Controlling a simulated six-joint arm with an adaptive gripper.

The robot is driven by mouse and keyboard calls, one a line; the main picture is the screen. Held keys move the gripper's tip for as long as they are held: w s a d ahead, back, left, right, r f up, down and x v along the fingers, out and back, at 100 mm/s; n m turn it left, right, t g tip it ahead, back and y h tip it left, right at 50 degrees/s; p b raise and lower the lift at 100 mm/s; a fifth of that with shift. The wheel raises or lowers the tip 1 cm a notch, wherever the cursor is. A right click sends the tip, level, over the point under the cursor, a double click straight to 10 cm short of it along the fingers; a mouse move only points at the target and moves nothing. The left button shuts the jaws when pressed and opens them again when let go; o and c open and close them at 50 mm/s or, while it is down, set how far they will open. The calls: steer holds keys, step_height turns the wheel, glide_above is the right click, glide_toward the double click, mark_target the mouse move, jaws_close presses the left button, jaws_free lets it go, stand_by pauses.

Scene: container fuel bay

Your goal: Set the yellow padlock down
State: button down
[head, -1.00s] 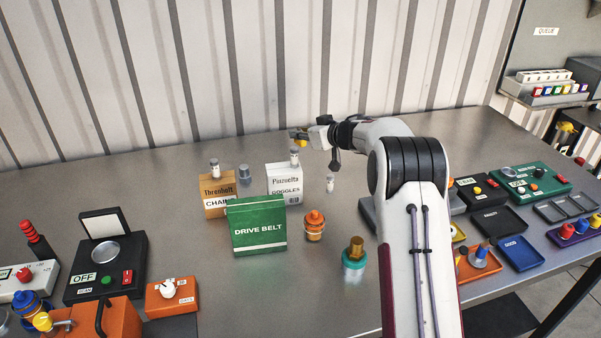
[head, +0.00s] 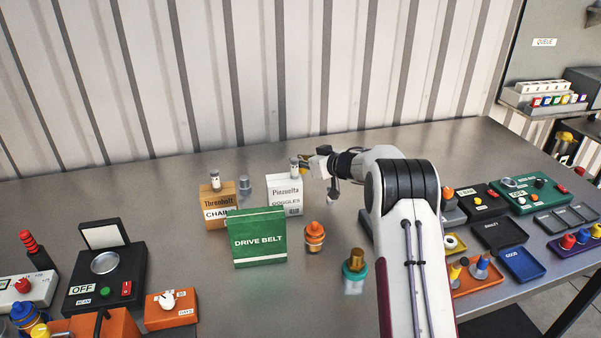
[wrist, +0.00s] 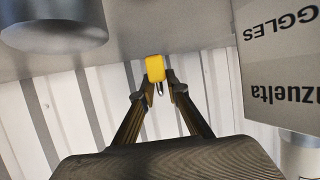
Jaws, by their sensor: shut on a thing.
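The yellow padlock (wrist: 155,68) is between the fingertips of my gripper (wrist: 157,88) in the wrist view, its metal shackle showing between the fingers. My gripper is shut on it. In the head view my gripper (head: 304,161) is behind and slightly right of the white Pinzuelta goggles box (head: 284,190). The padlock is only a small yellow patch there, partly hidden by the gripper and the vial. I cannot tell whether it touches the table.
The goggles box with a vial (head: 294,168) on top stands close by; the box also shows in the wrist view (wrist: 280,70). A grey cylinder (head: 245,184) stands left of it.

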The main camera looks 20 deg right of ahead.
mark_target(305, 172)
steer(key=shift+f, duration=0.2)
steer(key=shift+f, duration=1.9)
steer(key=shift+f, duration=0.1)
steer(key=c, duration=2)
jaws_free()
steer(key=shift+v, duration=6.05)
